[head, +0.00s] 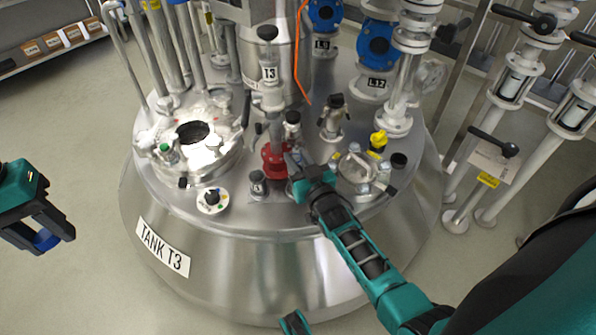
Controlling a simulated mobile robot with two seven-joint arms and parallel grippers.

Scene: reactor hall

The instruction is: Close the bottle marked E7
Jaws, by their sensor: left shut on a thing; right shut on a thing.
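My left gripper (50,236) is at the far left, out over the floor and apart from the tank. It is shut on a small blue thing (45,241), mostly hidden by the fingers. My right gripper (296,172) is over the tank top, just right of a red flanged fitting (274,162). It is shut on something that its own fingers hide. A small grey bottle-like piece (258,185) with a label too small to read stands to its left. I cannot make out an E7 mark anywhere.
The steel tank (225,262) marked TANK T3 fills the middle. Its top carries a flange with an open port (192,132), a round hatch (355,176), a yellow fitting (378,141) and blue valves (377,45). Pipes (513,85) stand at right.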

